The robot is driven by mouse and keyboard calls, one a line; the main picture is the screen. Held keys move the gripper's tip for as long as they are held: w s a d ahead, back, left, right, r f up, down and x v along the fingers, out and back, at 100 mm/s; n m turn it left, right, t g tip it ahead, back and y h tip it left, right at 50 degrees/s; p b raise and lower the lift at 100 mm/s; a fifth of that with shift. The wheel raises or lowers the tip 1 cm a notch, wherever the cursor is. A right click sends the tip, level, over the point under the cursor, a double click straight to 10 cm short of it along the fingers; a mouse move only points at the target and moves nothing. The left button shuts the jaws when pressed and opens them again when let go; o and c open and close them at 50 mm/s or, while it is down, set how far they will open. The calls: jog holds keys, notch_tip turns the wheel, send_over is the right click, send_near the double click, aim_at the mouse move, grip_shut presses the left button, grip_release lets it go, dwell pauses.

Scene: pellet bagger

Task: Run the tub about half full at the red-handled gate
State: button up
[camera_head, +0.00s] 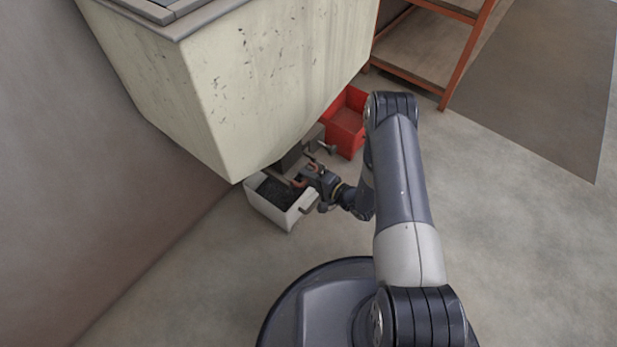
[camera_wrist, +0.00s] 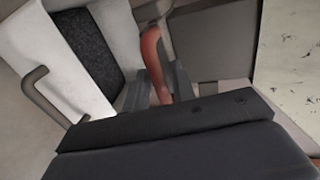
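A white tub (camera_head: 267,209) stands on the floor under the cream hopper (camera_head: 270,80). Dark pellets (camera_head: 275,190) cover its inside, with their surface below the rim; how deep they lie is hard to tell. In the wrist view the tub wall (camera_wrist: 62,62) and the pellets (camera_wrist: 85,45) show at upper left. The red handle (camera_wrist: 151,48) of the gate runs down between the fingers of my gripper (camera_wrist: 158,92), which looks shut on it. In the head view my gripper (camera_head: 305,180) is beside the tub's right side, under the hopper. The gate opening is hidden.
A red bin (camera_head: 347,122) stands behind, right of the hopper's outlet. An orange-framed rack (camera_head: 458,68) is at the back right. A grey handle (camera_wrist: 42,95) sticks out from the tub. A wall is at the left. The floor at the right is clear.

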grip_shut()
jog(key=shift+f+v, duration=0.2)
jog(key=shift+v, duration=0.65)
jog(key=shift+f+v, duration=0.15)
jog(key=shift+v, duration=0.75)
jog(key=shift+o, duration=0.7)
grip_release()
jog(key=p+v, duration=0.2)
jog(key=v, duration=0.9)
jog(key=shift+w+f, duration=0.1)
